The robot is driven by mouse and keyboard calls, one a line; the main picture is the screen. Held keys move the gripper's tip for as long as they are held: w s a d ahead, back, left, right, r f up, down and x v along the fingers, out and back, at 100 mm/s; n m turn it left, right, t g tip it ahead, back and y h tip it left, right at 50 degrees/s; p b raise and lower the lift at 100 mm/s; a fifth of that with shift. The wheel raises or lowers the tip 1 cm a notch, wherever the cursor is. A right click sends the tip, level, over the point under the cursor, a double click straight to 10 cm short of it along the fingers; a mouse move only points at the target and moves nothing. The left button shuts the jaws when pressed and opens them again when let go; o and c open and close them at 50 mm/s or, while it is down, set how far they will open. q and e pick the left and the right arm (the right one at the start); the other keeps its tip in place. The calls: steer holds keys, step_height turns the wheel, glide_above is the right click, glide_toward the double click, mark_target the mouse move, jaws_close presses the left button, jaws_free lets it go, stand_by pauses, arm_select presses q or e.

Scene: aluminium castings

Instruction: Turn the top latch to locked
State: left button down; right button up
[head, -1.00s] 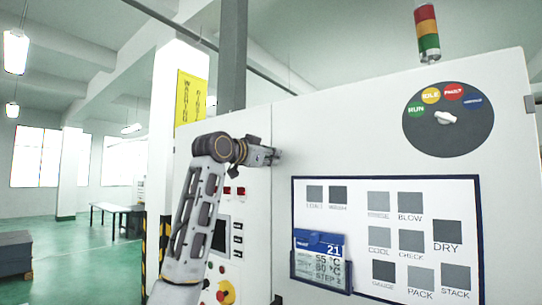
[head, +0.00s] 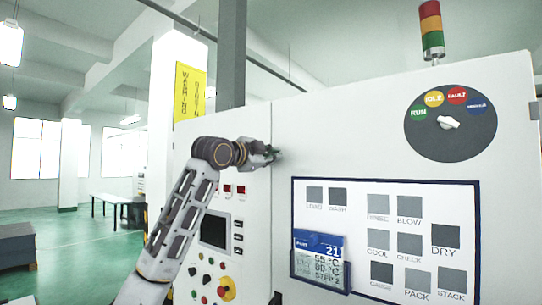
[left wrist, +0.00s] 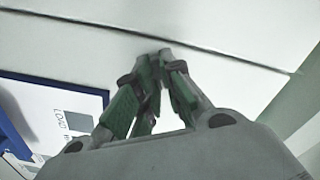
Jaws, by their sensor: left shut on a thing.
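My left gripper (head: 272,154) is at the white cabinet front, at the upright seam between its left panel and its wide right panel. In the left wrist view its green-padded fingers (left wrist: 160,68) come together close to the panel, by the dark seam. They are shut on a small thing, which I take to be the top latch. The fingers hide nearly all of it, so I cannot tell which way it points. My right gripper is not in view.
The right panel carries a framed board (head: 405,190) with grey squares and a blue card holder (head: 320,245). A round status dial (head: 450,140) is at upper right. A control panel with a dark screen (head: 214,232) and buttons lies below my left arm.

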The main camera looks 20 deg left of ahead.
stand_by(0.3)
arm_select(q)
steer(key=c, duration=1.5)
jaws_free()
steer(key=shift+c, duration=0.2)
steer(key=v, duration=1.2)
